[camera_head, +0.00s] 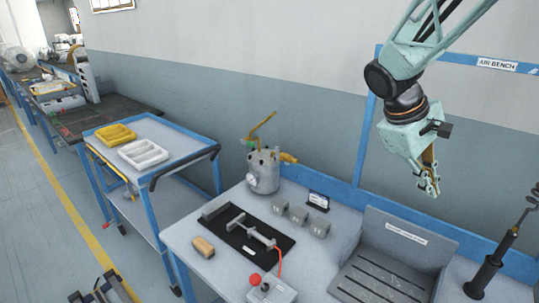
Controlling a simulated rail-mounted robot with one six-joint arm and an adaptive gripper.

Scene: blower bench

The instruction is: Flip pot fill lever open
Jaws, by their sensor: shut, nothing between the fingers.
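A grey metal pot (263,172) with a round gauge on its front stands at the back left of the bench. A thin yellow-orange lever (264,124) slants up to the right from its top. A small green part sits at the lever's lower left, and a yellow fitting (288,158) sticks out on the pot's right. My gripper (433,189) hangs high over the right part of the bench, well right of the pot and apart from everything. Its fingers are shut with nothing between them.
A black mat (232,228) with a grey fixture, several grey blocks (299,216), a wooden block (204,246) and a red-knobbed control box (267,287) lie on the bench. A grey tray (381,285) is at right. A trolley (175,159) with yellow and white trays stands left.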

